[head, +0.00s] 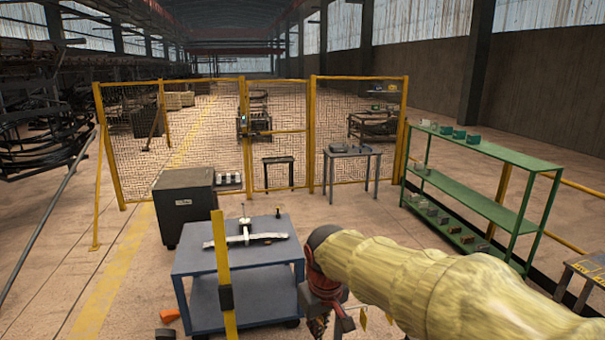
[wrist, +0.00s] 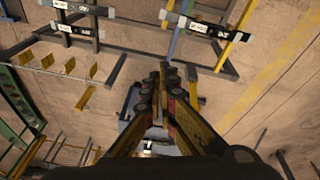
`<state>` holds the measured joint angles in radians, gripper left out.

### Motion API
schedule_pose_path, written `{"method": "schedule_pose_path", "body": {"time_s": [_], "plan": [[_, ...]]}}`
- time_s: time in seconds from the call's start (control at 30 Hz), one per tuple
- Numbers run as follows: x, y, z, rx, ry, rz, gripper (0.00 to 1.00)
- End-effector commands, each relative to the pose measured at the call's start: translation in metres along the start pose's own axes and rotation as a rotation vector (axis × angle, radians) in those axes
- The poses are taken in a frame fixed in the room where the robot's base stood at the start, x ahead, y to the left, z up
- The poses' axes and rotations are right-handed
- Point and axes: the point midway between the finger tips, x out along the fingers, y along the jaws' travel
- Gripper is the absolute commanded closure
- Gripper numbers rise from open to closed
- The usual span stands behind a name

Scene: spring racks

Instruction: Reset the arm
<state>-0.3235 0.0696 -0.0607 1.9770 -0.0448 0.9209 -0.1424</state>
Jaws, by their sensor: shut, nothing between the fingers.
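My arm (head: 400,275), in a pale yellow cover, reaches in from the lower right of the head view. It bends down at its end. My gripper (head: 322,325) hangs there, just right of the blue-grey cart, partly cut off by the bottom edge. In the wrist view my gripper (wrist: 165,78) points away from the camera with its fingers closed together. Nothing is held between them.
The blue-grey cart (head: 190,262) carries a metal part (head: 246,239). A yellow post (head: 223,265) stands before it. A dark cabinet (head: 183,207) and yellow mesh fence (head: 205,135) stand behind. A green shelf (head: 490,200) is right. An orange object (head: 169,315) lies on the floor.

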Motion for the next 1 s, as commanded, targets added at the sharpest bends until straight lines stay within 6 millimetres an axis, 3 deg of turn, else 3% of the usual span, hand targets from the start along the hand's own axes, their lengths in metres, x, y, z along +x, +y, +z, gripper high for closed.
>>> {"method": "schedule_pose_path", "body": {"time_s": [0.03,0.3,0.6,0.73,1.0], "plan": [[0.011,0.003,0.029,0.055,0.003,0.001,1.0],[0.043,0.008,0.155,0.27,0.019,0.004,1.0],[0.091,0.005,0.269,0.385,0.095,0.035,1.0],[0.101,0.009,0.292,0.428,0.169,0.065,1.0],[0.103,0.02,0.304,0.475,0.243,0.101,1.0]]}}
